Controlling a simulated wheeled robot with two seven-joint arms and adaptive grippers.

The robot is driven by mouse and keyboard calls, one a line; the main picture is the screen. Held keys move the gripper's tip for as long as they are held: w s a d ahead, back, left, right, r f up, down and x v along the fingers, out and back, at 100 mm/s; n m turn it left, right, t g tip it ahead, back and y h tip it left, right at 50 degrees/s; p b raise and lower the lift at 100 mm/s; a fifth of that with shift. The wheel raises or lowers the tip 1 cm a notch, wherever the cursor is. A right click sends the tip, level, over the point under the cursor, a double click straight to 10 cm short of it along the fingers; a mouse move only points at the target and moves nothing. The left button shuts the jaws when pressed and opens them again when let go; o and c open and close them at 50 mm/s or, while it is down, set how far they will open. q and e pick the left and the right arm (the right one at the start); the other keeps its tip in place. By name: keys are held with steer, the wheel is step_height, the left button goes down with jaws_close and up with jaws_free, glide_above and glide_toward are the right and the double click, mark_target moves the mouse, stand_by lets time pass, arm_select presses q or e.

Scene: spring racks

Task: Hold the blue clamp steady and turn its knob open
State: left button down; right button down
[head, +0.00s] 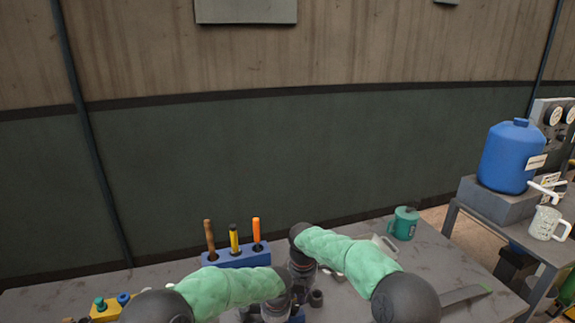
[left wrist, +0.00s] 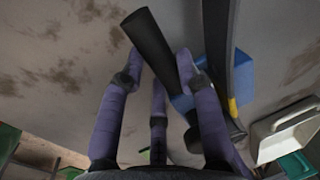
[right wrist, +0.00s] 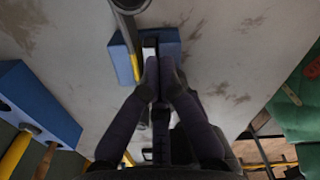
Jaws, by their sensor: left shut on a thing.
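The blue clamp (head: 297,315) is mostly hidden behind my grippers at the bottom of the head view. In the left wrist view its blue part (left wrist: 215,75) shows beside a dark bar with a yellow mark and a black cylinder. In the right wrist view its blue block (right wrist: 118,58) lies just ahead of the fingers. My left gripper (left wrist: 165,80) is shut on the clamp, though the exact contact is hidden. My right gripper (right wrist: 162,68) has its fingertips close together at a dark part over the block. Whether they grip the knob cannot be seen.
A blue rack (head: 240,259) with several upright handled tools stands behind my grippers. A green mug (head: 403,224) and a grey tray (head: 384,244) are to the right. A blue jug (head: 512,157) stands on a side table.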

arm_select(q)
steer(key=shift+f, duration=0.1)
arm_select(e)
steer(key=shift+w+a, duration=0.15)
steer(key=shift+a, duration=0.3)
steer(key=shift+w+d, duration=0.3)
steer(key=shift+w, duration=0.05)
step_height(320, 180, up, 6)
stand_by(0.3)
arm_select(q)
steer(key=c, duration=0.8)
jaws_free()
arm_select(e)
steer(key=shift+w, duration=0.1)
arm_select(q)
steer(key=shift+r, duration=0.2)
